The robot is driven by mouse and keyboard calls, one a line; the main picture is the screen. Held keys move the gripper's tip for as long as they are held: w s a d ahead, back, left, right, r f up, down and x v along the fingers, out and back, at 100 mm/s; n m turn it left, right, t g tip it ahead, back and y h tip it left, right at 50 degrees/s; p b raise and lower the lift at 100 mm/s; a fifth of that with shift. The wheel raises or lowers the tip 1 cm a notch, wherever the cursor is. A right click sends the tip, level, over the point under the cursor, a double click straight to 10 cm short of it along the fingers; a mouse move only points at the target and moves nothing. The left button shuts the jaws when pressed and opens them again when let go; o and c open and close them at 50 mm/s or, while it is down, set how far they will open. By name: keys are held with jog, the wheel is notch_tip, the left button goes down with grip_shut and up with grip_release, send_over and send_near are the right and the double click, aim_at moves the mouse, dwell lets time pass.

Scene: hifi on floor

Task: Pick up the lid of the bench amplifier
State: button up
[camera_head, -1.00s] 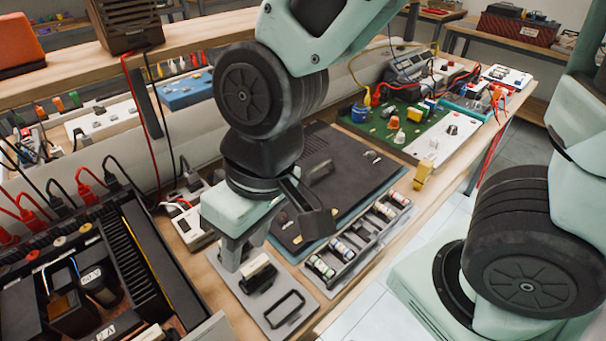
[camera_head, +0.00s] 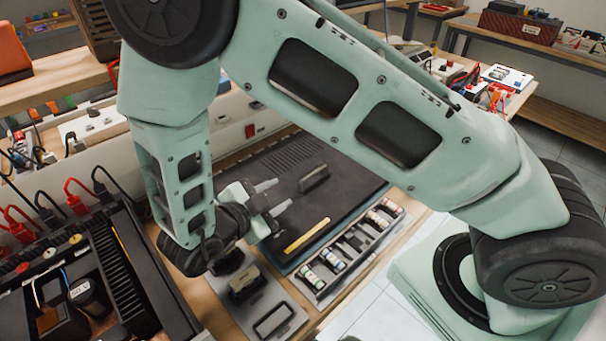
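The bench amplifier (camera_head: 128,265) is the open black chassis with cooling fins at the lower left; its parts show from above. A flat dark panel, which looks like its lid (camera_head: 345,200), lies on the bench to the right. It has vent slots and a raised handle (camera_head: 314,178) near its middle. My gripper (camera_head: 276,196) is left of the handle, with its fingers pointing right towards it. The two fingers are apart with nothing visible between them. They look clear of the handle. My arm hides the far part of the lid.
A yellow strip (camera_head: 307,236) lies near the lid's front edge. A rack of small jars (camera_head: 345,258) stands in front of it. A grey tray (camera_head: 272,320) with a dark block (camera_head: 243,283) is beside the amplifier. Red and black leads stand behind the amplifier.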

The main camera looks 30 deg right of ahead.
aim_at(311, 173)
jog(key=p+x, duration=0.2)
jog(key=x, duration=0.9)
jog(key=shift+r, duration=0.1)
jog(key=shift+p+x, duration=1.25)
jog(key=shift+x, duration=1.65)
jog(key=shift+w+a, duration=0.15)
jog(key=shift+w, duration=0.1)
grip_shut()
